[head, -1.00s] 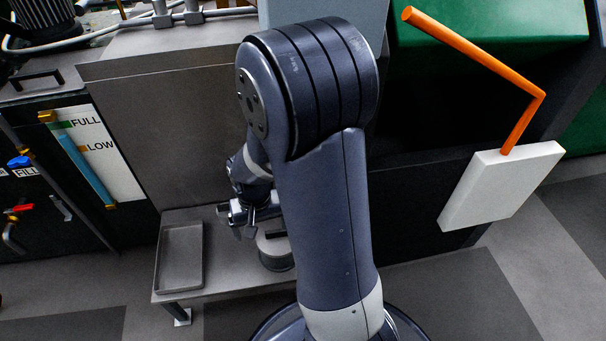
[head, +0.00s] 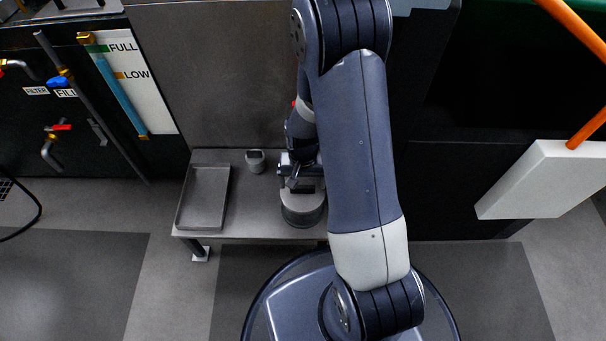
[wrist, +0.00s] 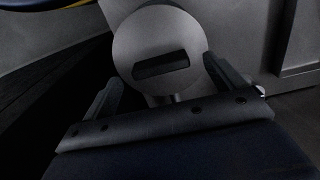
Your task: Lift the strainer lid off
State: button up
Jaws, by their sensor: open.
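The strainer (head: 302,213) is a round grey pot standing on the low metal shelf, partly hidden by my arm. Its strainer lid (head: 289,200) is a pale disc on top with a dark bar-shaped handle or slot. In the wrist view the lid (wrist: 150,38) is a round grey disc with that dark bar (wrist: 160,65) across it. My gripper (head: 292,178) is at the lid's back edge in the head view. In the wrist view my gripper (wrist: 162,72) is open, one finger on each side of the bar. I cannot tell whether the fingers touch the lid.
A shallow metal tray (head: 205,197) lies on the shelf (head: 245,215) to the left. A small grey object (head: 256,160) sits behind, near the cabinet wall (head: 215,80). Valves and a level gauge (head: 120,90) are further left. A white box (head: 545,180) with an orange rod is at right.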

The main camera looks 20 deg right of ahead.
aim_at(303, 186)
jog(key=shift+f, duration=0.75)
jog(key=shift+c, duration=0.3)
jog(key=c, duration=1.1)
jog(key=shift+r+p, duration=0.85)
jog(key=shift+r, duration=0.4)
jog(key=shift+r, duration=0.1)
jog(key=shift+r+p, duration=1.55)
jog(key=shift+r, duration=0.35)
